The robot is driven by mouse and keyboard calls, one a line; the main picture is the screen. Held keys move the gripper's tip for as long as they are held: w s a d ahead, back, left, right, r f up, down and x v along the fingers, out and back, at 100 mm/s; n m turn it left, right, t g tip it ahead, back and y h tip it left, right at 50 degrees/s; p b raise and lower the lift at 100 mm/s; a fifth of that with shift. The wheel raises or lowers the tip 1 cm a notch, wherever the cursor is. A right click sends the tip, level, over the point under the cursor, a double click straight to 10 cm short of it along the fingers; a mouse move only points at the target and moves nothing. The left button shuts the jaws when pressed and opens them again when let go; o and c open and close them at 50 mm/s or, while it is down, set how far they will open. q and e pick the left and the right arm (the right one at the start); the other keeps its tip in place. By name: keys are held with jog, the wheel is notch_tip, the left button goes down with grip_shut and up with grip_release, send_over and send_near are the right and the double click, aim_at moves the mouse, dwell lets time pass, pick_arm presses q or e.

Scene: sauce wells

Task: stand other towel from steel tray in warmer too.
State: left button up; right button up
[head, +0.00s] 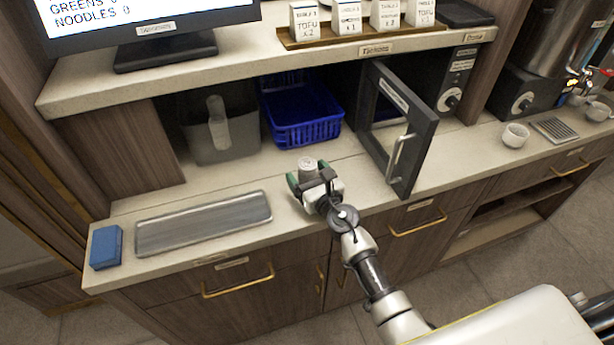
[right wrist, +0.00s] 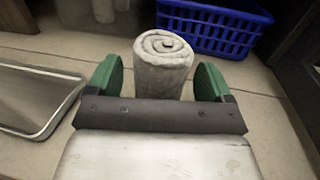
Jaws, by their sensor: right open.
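A rolled grey-white towel (head: 307,168) stands upright on the counter, its spiral end up; it also shows in the right wrist view (right wrist: 163,70). My right gripper (head: 311,182) is open, with its green fingers on either side of the towel; in the right wrist view (right wrist: 165,85) a small gap shows at the left finger, and contact at the right one is unclear. The steel tray (head: 203,222) lies empty on the counter to the left. The warmer (head: 368,100) has its glass door (head: 412,140) swung open toward the front; its inside is mostly hidden. My left gripper is not in view.
A blue basket (head: 303,128) and a grey bin (head: 228,138) stand behind the towel under the shelf. A blue block (head: 106,247) sits at the counter's left end. The open door juts out just right of my right gripper.

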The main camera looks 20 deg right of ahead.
jog(key=shift+s, duration=0.1)
jog(key=shift+r, duration=0.1)
jog(key=c, duration=1.1)
